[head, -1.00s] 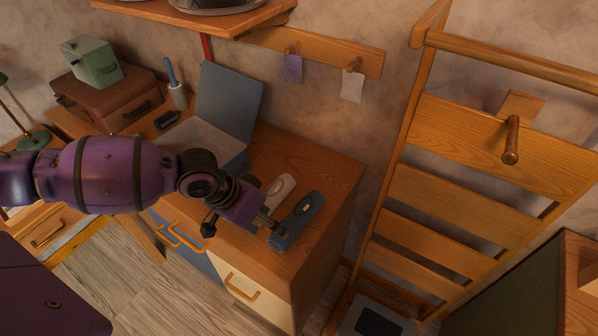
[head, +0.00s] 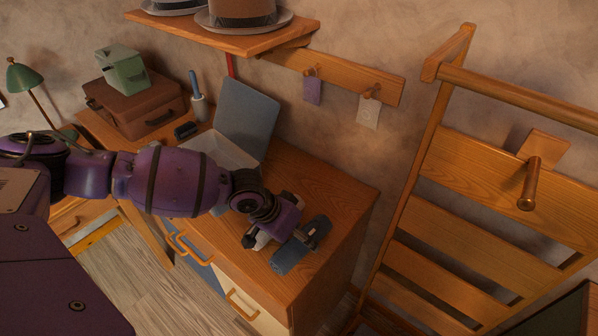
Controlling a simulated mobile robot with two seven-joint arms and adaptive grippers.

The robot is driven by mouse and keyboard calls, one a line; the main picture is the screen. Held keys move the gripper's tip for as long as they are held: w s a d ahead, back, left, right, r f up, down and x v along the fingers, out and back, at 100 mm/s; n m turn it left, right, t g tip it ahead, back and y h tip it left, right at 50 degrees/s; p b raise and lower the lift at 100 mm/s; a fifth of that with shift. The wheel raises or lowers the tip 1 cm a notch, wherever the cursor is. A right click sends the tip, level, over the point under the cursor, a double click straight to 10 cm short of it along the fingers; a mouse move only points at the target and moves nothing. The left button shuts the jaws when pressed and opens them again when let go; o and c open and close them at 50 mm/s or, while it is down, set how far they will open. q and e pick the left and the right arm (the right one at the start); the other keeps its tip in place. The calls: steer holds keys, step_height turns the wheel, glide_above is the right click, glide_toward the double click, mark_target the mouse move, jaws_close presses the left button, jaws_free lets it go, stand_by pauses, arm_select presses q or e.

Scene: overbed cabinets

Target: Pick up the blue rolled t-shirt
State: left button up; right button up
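The blue rolled t-shirt (head: 289,260) lies on the wooden top of the dresser, near its front right corner. My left gripper (head: 306,238) is down at the middle of the t-shirt and covers part of it. The t-shirt shows on both sides of the fingers. The fingers are dark and small here, so I cannot tell whether they are closed on it. The t-shirt appears to be still at the dresser top. My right gripper is not in view.
An open blue-lidded box (head: 247,117) stands behind my arm. The dresser top (head: 325,185) is clear at the back right. A wooden ladder-like rack (head: 480,212) stands to the right.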

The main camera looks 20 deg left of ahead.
arm_select(q)
steer(key=shift+w+f, duration=0.1)
steer(key=shift+f, duration=0.05)
steer(key=c, duration=1)
steer(key=shift+c, duration=0.2)
